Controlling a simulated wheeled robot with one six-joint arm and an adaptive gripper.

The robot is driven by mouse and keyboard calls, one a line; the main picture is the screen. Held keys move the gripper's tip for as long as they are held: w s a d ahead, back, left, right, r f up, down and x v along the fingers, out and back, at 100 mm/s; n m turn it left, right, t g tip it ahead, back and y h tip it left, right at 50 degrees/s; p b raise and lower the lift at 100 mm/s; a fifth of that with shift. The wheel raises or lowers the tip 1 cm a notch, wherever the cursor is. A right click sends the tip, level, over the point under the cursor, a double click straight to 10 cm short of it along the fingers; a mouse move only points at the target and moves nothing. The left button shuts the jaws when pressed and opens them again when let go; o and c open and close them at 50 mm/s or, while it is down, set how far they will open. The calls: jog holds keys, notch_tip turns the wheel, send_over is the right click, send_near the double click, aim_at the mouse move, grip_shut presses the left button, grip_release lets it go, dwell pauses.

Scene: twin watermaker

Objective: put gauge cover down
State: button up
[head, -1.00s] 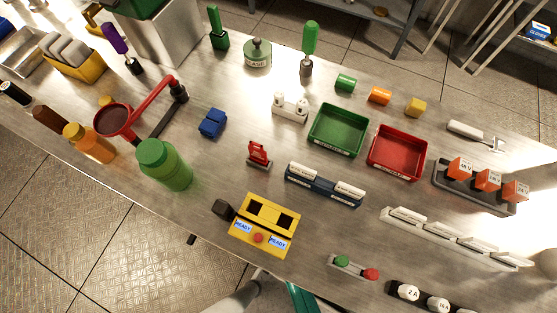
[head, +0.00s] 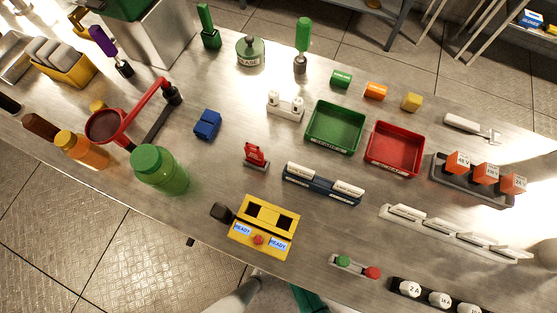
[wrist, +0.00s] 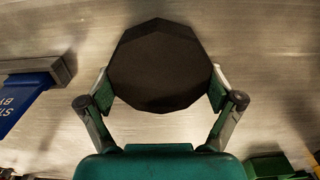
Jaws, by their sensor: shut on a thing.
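My gripper (wrist: 160,95) shows in the wrist view, with a green finger pad on each side. It is shut on a dark, many-sided round piece, which I take for the gauge cover (wrist: 160,62). The cover sits between the two fingers with its broad face toward the camera. The metal bench surface (wrist: 265,60) lies behind it. I cannot tell whether the cover touches the bench. In the head view I cannot make out the gripper or the cover; only part of my arm shows at the bottom edge.
In the wrist view a blue sign (wrist: 25,98) on a grey bar stands left of the gripper, and green parts (wrist: 270,167) lie lower right. In the head view the bench holds a yellow box (head: 264,227), green tray (head: 335,127), red tray (head: 396,148) and green bottle (head: 160,170).

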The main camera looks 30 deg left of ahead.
jog(key=o, duration=1)
notch_tip(320, 180, up, 12)
jog(key=shift+r, duration=0.1)
dwell(0.6)
